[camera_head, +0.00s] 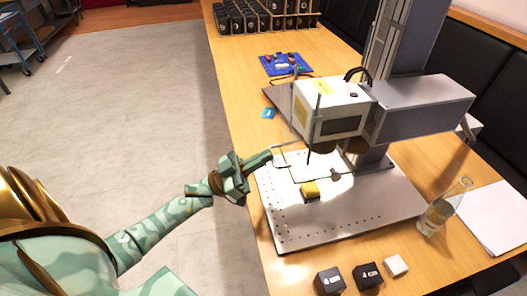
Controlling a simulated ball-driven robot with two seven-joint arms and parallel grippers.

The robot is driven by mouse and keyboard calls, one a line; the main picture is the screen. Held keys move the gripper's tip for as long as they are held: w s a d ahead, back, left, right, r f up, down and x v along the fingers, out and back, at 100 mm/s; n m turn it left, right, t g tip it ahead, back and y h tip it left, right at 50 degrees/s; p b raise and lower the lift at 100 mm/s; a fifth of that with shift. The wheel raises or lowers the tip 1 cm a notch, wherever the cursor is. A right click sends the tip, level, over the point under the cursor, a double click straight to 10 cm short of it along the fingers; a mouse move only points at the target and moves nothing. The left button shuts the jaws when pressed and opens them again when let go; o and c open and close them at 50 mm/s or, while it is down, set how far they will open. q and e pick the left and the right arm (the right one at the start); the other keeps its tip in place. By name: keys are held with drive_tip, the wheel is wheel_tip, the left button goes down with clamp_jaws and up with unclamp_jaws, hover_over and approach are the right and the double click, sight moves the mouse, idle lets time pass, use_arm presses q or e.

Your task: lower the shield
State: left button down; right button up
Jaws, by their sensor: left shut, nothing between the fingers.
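The laser marker stands on the wooden table, with a white-grey laser head (334,108) carried by a column at the back right. A thin-edged, see-through panel that looks like the shield (293,166) shows below and left of the head; its exact outline is hard to make out. My left gripper (268,157) reaches in from the left, at the left edge of the marker's base plate. Its fingers are shut and empty, close to the panel's left edge; I cannot tell whether they touch it. My right gripper is out of view.
A yellow-and-black block (310,190) sits on the perforated base plate (345,222). Dark cubes (330,280) and a white cube (396,266) lie in front. A glass flask (438,212) stands at right. A blue tray (284,65) and a rack of dark cubes (262,18) are behind.

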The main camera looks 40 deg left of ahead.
use_arm(q)
wheel_tip(320, 180, down, 13)
drive_tip(key=b, duration=0.8)
drive_tip(key=shift+r, duration=0.1)
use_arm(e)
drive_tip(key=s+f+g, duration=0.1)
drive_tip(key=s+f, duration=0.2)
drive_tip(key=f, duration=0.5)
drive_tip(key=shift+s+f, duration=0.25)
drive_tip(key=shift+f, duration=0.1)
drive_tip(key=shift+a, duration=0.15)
use_arm(q)
wheel_tip(320, 180, up, 5)
drive_tip(key=p, duration=0.4)
drive_tip(key=b+v, duration=0.2)
drive_tip(key=v, duration=0.9)
drive_tip(key=shift+w+f, duration=0.15)
drive_tip(key=shift+f, duration=0.05)
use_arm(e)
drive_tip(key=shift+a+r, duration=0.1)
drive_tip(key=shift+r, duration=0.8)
